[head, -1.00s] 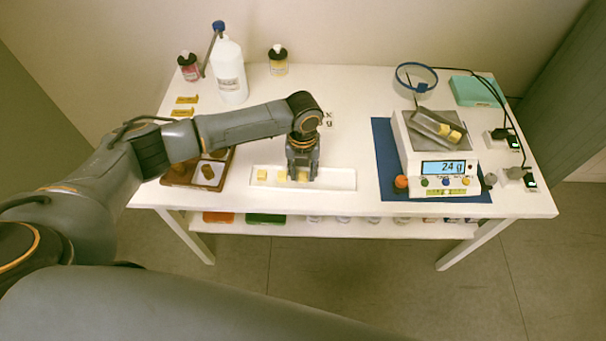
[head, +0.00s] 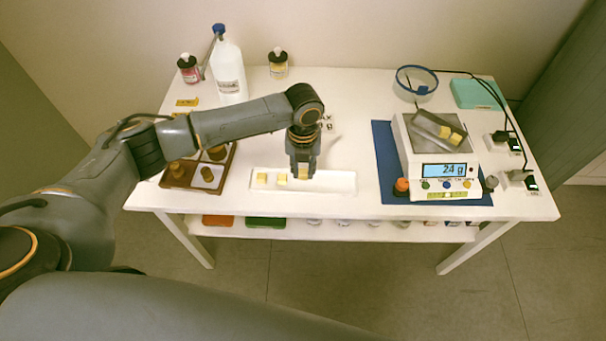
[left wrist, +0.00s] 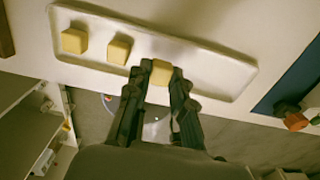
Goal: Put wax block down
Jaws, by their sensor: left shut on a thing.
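My left gripper (head: 302,174) is over the white tray (head: 335,182) with its fingers pointing down. It is shut on a yellow wax block (left wrist: 160,72), which shows between the fingertips in the left wrist view. Whether the held block touches the tray floor I cannot tell. Two other wax blocks sit in the tray to its left: one at the far left (head: 262,178) and one nearer the gripper (head: 282,177). They also show in the left wrist view, at the left end (left wrist: 74,40) and beside the gripper (left wrist: 120,48). My right gripper is not in view.
A scale (head: 437,184) reading 2.4 g stands on a blue mat (head: 388,150) at right, with a metal scoop holding yellow pieces on it. A white bottle (head: 229,75) stands behind. The tray's right part is empty.

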